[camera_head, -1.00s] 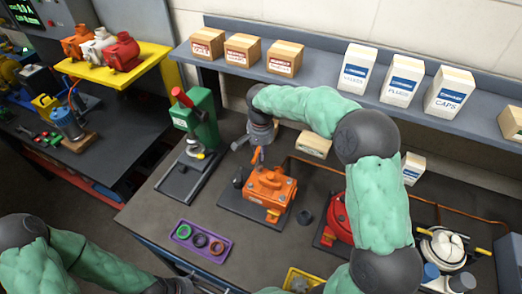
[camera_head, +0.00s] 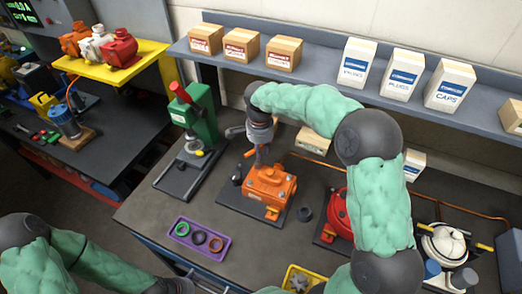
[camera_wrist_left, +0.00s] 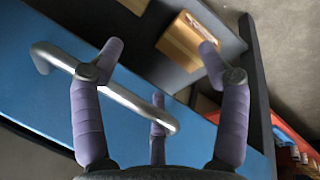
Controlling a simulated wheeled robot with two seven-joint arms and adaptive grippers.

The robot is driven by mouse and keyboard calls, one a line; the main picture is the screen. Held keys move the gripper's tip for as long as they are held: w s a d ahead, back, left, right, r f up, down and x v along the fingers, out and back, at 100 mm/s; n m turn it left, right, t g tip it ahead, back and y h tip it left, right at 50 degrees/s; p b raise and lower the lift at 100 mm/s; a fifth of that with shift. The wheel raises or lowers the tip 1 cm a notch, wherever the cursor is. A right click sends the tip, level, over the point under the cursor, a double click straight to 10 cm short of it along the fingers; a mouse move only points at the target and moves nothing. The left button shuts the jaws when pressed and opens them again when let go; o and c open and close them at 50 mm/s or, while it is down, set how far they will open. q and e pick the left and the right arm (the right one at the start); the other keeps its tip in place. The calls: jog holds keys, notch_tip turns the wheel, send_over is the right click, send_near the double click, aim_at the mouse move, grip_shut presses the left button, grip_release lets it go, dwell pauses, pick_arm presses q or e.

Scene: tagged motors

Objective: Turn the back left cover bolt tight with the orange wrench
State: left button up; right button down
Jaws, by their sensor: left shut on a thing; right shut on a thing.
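The orange motor housing (camera_head: 268,188) sits on a dark plate (camera_head: 238,205) on the bench, in the middle of the head view. My right gripper (camera_head: 260,140) is above its back left corner, shut on the orange wrench (camera_head: 249,153). The wrench's grey shaft points down to that corner; the back left cover bolt is hidden there, and I cannot tell whether the wrench sits on it. In the left wrist view my left gripper (camera_wrist_left: 155,85) has its purple fingers around a metal bar handle (camera_wrist_left: 125,95) on a blue front.
A purple tray (camera_head: 181,251) with several rings lies front left. A green press (camera_head: 200,115) stands behind left; a red housing (camera_head: 335,210) is right, partly behind my arm. A shelf (camera_head: 310,75) with boxes runs along the back.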

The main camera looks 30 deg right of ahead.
jog(key=shift+s+a+f+m, duration=0.15)
jog(key=shift+s+f+m, duration=0.1)
jog(key=shift+m, duration=0.75)
jog(key=shift+w+r+n+g+p, duration=0.1)
jog(key=shift+w+n+g+p, duration=0.25)
jog(key=shift+p, duration=0.6)
jog(key=shift+w+n+p, duration=0.3)
jog(key=shift+n+p, duration=0.05)
jog(key=shift+p, duration=0.05)
jog(key=shift+w+r+p, duration=0.15)
jog(key=shift+r+p, duration=0.2)
jog(key=shift+r, duration=0.15)
jog(key=shift+w+r+p, duration=0.15)
jog(key=shift+r+p, duration=0.2)
jog(key=shift+r, duration=0.15)
pick_arm(q)
jog(key=r, duration=0.3)
jog(key=shift+w+a+r, duration=0.15)
jog(key=shift+w+a, duration=0.2)
